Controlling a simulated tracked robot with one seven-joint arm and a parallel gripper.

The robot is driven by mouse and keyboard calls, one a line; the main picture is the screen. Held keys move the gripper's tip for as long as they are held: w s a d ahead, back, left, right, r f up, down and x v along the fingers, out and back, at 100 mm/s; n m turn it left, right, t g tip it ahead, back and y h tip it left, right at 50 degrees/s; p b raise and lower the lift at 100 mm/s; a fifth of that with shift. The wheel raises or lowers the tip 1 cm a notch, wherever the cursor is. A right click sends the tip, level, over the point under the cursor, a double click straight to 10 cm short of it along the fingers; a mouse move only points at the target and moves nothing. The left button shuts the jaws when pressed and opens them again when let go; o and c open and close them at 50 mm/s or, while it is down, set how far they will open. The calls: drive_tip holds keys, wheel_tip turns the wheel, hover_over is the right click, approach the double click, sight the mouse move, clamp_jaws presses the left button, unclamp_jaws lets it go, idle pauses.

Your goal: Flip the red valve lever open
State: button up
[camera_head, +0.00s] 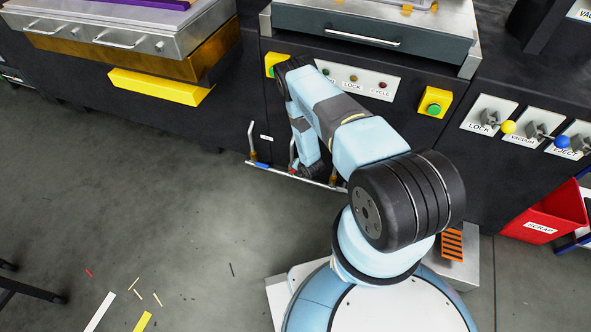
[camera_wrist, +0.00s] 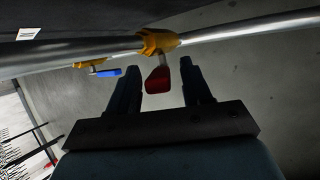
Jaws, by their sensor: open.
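The red valve lever (camera_wrist: 158,81) hangs from a yellow valve body (camera_wrist: 157,42) on a grey pipe in the wrist view. My gripper (camera_wrist: 159,66) is open, with one dark finger on each side of the red lever. Gaps show between the lever and both fingers, and I cannot tell how far the fingertips reach past it. In the head view only a small bit of red (camera_head: 293,168) shows by the low pipe, and my arm hides most of the valve.
A blue lever (camera_wrist: 104,72) on another yellow valve sits left of the red one. The pipe (camera_head: 262,166) runs low along the dark cabinet front. A red scrap bin (camera_head: 545,213) stands at the right. The floor at left has scattered scraps.

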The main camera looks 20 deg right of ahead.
drive_tip(key=shift+w+a+f, duration=0.1)
drive_tip(key=shift+w+f, duration=0.2)
drive_tip(key=shift+f, duration=0.1)
drive_tip(key=shift+c, duration=0.5)
clamp_jaws()
